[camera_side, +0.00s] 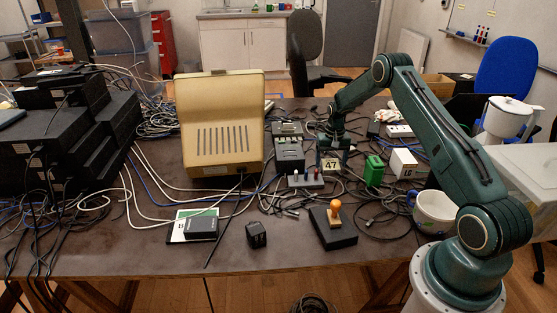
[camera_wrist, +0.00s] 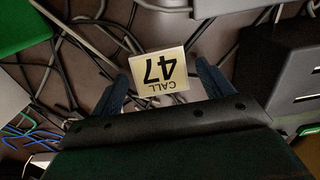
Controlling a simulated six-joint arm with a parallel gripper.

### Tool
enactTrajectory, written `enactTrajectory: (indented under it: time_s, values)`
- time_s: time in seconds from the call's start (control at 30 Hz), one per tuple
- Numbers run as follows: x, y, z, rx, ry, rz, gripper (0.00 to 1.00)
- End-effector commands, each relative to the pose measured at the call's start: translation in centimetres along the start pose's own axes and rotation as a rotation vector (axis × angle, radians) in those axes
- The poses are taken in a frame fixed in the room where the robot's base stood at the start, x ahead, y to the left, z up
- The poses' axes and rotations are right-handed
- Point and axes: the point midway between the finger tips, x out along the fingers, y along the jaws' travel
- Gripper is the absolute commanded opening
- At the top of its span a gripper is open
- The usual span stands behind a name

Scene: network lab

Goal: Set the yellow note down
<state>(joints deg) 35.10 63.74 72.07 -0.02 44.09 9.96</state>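The yellow note (camera_side: 331,165) is a small pale yellow card with a black 47 on it. In the side view it shows just below my gripper (camera_side: 333,156), near the middle of the table. In the wrist view the note (camera_wrist: 158,72) reads CALL 47 upside down. It lies between the two fingertips of my gripper (camera_wrist: 162,78). The fingers stand apart, with a gap showing at the note's right edge and the left finger close to its left edge. I cannot tell whether the note rests on the table.
A grey switch box (camera_side: 303,181) and a green block (camera_side: 374,171) stand close by. A beige monitor (camera_side: 222,125) is to the left. A black joystick box (camera_side: 333,229) with an orange knob is in front. Cables cover much of the table; its front left (camera_side: 110,255) is clearer.

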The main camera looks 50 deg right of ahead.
Motion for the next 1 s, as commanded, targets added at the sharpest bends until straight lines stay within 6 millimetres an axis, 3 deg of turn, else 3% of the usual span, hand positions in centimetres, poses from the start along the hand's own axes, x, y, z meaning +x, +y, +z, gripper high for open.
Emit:
enactTrajectory:
  time_s: [0.37, 0.53, 1.0]
  values:
    - [-0.2, 0.0, 0.0, 0.000, 0.000, 0.000, 0.79]
    - [-1.2, 0.0, 0.0, 0.000, 0.001, 0.000, 0.79]
    - [-8.1, 0.0, -0.1, 0.000, 0.001, 0.000, 0.79]
